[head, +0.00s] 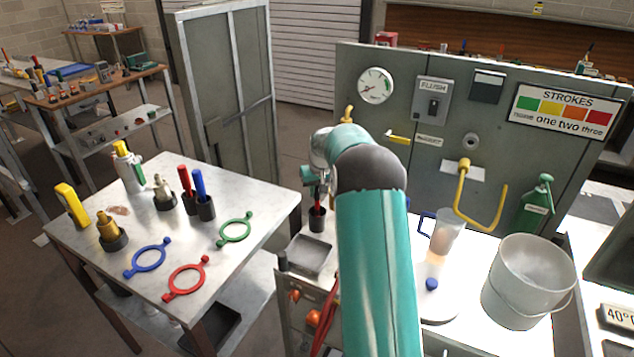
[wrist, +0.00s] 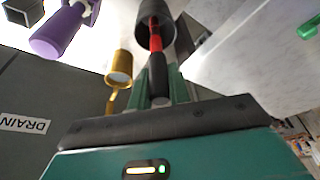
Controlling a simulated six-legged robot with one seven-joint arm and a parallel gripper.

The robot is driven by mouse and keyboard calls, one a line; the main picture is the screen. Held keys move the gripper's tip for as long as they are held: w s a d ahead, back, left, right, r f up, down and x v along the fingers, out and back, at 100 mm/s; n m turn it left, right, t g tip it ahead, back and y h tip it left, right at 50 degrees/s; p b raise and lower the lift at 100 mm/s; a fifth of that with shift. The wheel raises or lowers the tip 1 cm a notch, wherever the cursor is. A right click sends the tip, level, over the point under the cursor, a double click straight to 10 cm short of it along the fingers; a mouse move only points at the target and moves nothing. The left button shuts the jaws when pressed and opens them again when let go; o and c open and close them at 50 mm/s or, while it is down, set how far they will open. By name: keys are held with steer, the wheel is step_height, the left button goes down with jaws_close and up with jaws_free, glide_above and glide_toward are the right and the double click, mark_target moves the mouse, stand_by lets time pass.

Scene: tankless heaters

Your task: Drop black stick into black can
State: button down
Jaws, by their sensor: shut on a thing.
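In the wrist view the black stick (wrist: 158,75) has a red lower part that reaches into the mouth of the black can (wrist: 143,36). My gripper (wrist: 158,92) is shut on the stick's black end, its fingers on both sides of it. In the head view my gripper (head: 319,182) hangs over the black can (head: 317,223), with a bit of red at the can's mouth. The can stands upright beside a shallow grey tray. I cannot tell whether the stick touches the can's bottom. My arm hides part of the area right of the can.
The grey tray (head: 310,254) lies just in front of the can. The left table (head: 130,230) holds other dark cups with red and blue sticks, and coloured rings. A grey panel (head: 450,150) stands behind. A white bucket (head: 528,282) and a jug (head: 447,232) are at right.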

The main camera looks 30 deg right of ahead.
steer(key=shift+f, duration=0.65)
steer(key=c, duration=1.2)
jaws_free()
steer(key=shift+c, duration=0.2)
steer(key=s, duration=0.2)
steer(key=shift+s+a, duration=0.4)
